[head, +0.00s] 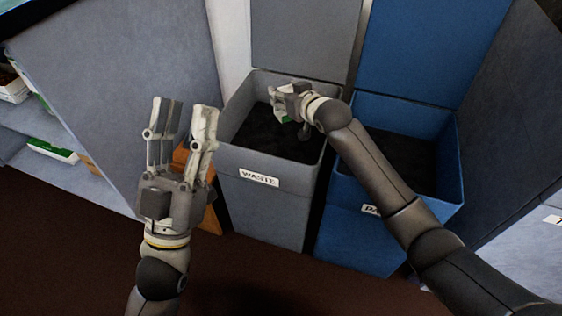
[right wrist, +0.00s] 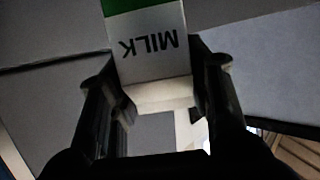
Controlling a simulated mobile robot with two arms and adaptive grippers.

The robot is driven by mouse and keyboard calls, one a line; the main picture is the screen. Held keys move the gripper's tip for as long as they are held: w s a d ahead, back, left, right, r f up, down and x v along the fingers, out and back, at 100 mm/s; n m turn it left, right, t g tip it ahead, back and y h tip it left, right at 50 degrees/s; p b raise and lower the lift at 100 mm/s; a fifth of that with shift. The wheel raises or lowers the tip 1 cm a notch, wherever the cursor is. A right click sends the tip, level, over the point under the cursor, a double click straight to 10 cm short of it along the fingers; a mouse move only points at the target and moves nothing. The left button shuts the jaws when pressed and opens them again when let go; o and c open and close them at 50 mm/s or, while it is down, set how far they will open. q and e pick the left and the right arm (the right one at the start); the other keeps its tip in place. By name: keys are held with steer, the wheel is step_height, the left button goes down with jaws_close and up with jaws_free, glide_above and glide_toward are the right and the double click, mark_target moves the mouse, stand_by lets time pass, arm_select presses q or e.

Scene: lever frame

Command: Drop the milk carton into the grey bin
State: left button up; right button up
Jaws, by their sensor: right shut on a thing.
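The milk carton (right wrist: 150,45), white with a green band and the word MILK, is between the fingers of my right gripper (right wrist: 160,95) in the right wrist view. In the head view my right gripper (head: 290,103) is over the open top of the grey bin (head: 262,215), labelled WASTE. My right gripper is shut on the carton. My left gripper (head: 188,112) is open and empty, fingers upward, in front and to the left of the grey bin.
A blue bin (head: 360,240) with a partly hidden label stands right of the grey bin, partly behind my right arm. A grey panel (head: 130,70) and shelves (head: 60,165) are at the left. Something orange (head: 210,215) is behind my left gripper.

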arm_select(q)
steer(key=shift+s+r+t, duration=0.3)
steer(key=shift+s, duration=0.1)
arm_select(e)
steer(key=o, duration=1)
steer(key=shift+c, duration=0.2)
steer(key=shift+f, duration=0.1)
steer(key=v, duration=1.2)
steer(key=shift+d, duration=0.1)
